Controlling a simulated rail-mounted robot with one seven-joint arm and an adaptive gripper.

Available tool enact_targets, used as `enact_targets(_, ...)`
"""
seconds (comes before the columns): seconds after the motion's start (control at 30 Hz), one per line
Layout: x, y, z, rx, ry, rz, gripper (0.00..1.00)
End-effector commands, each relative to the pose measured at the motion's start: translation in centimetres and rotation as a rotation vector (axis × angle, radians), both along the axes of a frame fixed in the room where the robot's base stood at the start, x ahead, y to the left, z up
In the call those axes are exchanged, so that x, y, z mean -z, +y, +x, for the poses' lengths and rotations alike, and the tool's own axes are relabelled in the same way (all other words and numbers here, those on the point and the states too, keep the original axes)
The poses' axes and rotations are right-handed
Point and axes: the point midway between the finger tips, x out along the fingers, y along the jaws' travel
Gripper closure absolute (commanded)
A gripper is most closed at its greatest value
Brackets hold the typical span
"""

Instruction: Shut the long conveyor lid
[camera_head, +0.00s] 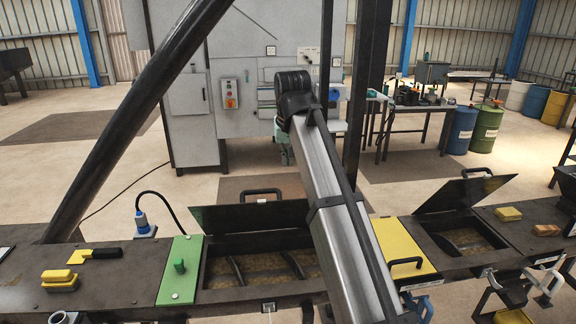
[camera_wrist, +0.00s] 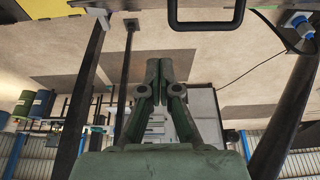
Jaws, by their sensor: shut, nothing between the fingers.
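The long conveyor lid (camera_head: 235,217) stands raised, tilted up at the back of the long opening (camera_head: 265,268), where grainy material and curved dark parts show. Its black handle (camera_head: 263,193) is on the upper edge. In the wrist view a black handle (camera_wrist: 205,24), apparently this one, shows at the top, beyond my fingertips. My gripper (camera_wrist: 158,68) is shut and empty, apart from the handle. In the head view my gripper (camera_head: 285,155) hangs below my wrist, above and behind the raised lid. My arm hides the right end of the lid and opening.
A shorter lid (camera_head: 465,192) stands open at the right. A green panel (camera_head: 180,270) and a yellow panel (camera_head: 402,246) flank the long opening. A black slanted post (camera_head: 140,115) and an upright post (camera_head: 366,90) stand near my arm. A grey cabinet (camera_head: 215,60) is behind.

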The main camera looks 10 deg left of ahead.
Motion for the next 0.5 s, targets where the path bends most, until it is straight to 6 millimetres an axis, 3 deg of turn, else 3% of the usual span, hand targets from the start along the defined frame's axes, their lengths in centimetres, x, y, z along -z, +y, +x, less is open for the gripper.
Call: enact_targets(0.5, 8.2, 0.9, 2.6, -0.001, 0.003, -0.003, 1.00)
